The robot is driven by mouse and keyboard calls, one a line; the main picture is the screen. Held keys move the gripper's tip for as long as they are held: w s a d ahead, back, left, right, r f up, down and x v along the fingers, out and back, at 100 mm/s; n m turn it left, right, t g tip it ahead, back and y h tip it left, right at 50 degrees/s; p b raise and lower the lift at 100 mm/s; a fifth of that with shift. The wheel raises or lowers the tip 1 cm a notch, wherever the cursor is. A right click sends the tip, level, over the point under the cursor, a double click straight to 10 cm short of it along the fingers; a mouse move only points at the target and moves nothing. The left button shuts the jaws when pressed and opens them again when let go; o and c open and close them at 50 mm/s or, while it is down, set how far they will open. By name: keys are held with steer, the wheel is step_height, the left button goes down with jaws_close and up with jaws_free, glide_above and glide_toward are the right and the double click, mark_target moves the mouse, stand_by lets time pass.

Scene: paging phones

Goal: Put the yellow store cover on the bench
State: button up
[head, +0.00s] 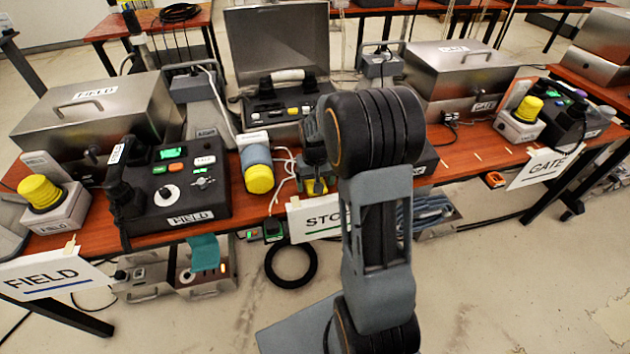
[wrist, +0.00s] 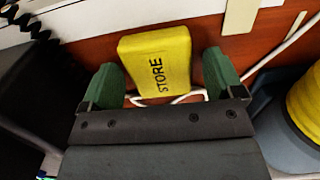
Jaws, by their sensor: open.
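The yellow store cover (wrist: 156,65), marked "STORE", is seen against the red-brown bench (wrist: 90,38) in the wrist view. It lies between the two green fingers of my open gripper (wrist: 163,80). A small gap shows at the right finger; the left finger is very close to the cover, and I cannot tell if it touches. In the head view my gripper (head: 316,178) is low over the middle of the bench (head: 254,205), behind the STORE sign. Only a small part of the cover (head: 318,187) shows there; my arm and gripper hide most of it.
A blue-grey unit with a yellow cap (head: 259,179) stands just left of my gripper. White cables (head: 285,165) run beside it. A black FIELD phone (head: 178,190) is further left. An open case (head: 280,95) stands behind. Bare bench shows at right (head: 470,152).

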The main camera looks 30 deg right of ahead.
step_height(320, 180, up, 12)
steer(key=p, duration=0.3)
steer(key=s+a+r+n+t, duration=0.1)
steer(key=s+a, duration=0.3)
steer(key=s, duration=0.4)
steer(key=s+a+r+n+t, duration=0.1)
steer(key=s+a+t, duration=0.1)
steer(key=s+a, duration=0.3)
steer(key=s, duration=0.2)
steer(key=shift+s, duration=0.4)
